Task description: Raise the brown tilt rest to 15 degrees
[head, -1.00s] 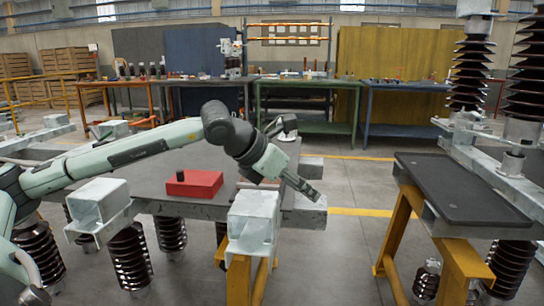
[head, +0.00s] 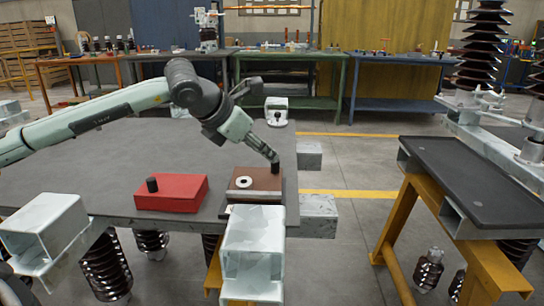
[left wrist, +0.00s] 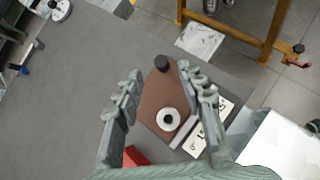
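The brown tilt rest (head: 258,181) sits at the front right of the grey table, beside the red block (head: 172,193). It looks flat or nearly flat; I cannot read its angle. In the left wrist view its brown plate (left wrist: 152,96) carries a black knob (left wrist: 162,63) at the far end and a white ring (left wrist: 168,119) with a dark centre. A white marked plate (left wrist: 215,122) lies beside it. My left gripper (head: 273,159) is above the knob end, fingers spread either side of the plate (left wrist: 160,76), holding nothing. My right gripper is out of view.
A pale metal box (head: 253,245) stands just in front of the rest, and another (head: 43,232) is at the left. A small clamp-like fixture (head: 276,113) is at the table's far corner. A black-topped stand (head: 470,180) is to the right, across a floor gap.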

